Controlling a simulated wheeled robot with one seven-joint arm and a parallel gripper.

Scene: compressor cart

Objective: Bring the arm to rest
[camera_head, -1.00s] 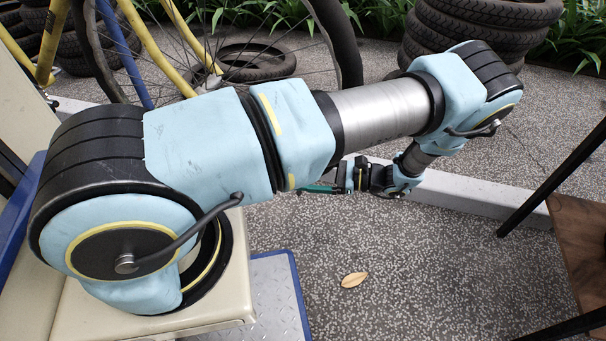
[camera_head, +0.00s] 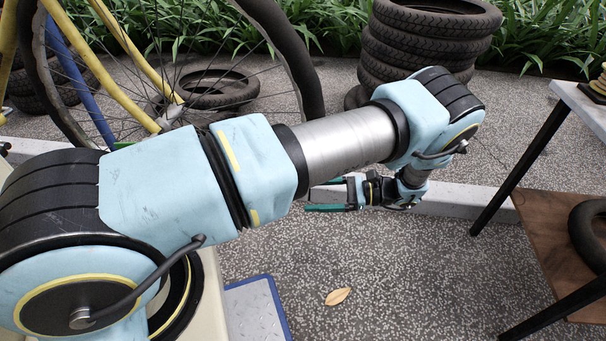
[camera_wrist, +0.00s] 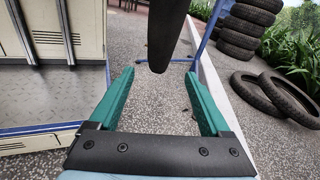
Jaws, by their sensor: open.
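My arm stretches from the lower left to the upper right in the head view, with its last part folded back under the forearm. My gripper (camera_head: 325,197) hangs below the forearm, its green fingers pointing left. In the wrist view my gripper (camera_wrist: 161,100) shows two green fingers spread wide apart with nothing between them. Pavement shows through the gap. A dark rounded piece (camera_wrist: 164,35) hangs in the upper middle of the wrist view, beyond the fingertips; I cannot tell what it belongs to.
A stack of tyres (camera_head: 425,40) stands behind my elbow. A bicycle wheel (camera_head: 190,70) is at the upper left. A table with black legs (camera_head: 520,165) and a wooden lower shelf (camera_head: 555,255) is at right. Beige lockers (camera_wrist: 70,30) stand left in the wrist view. Speckled ground (camera_head: 400,270) is open.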

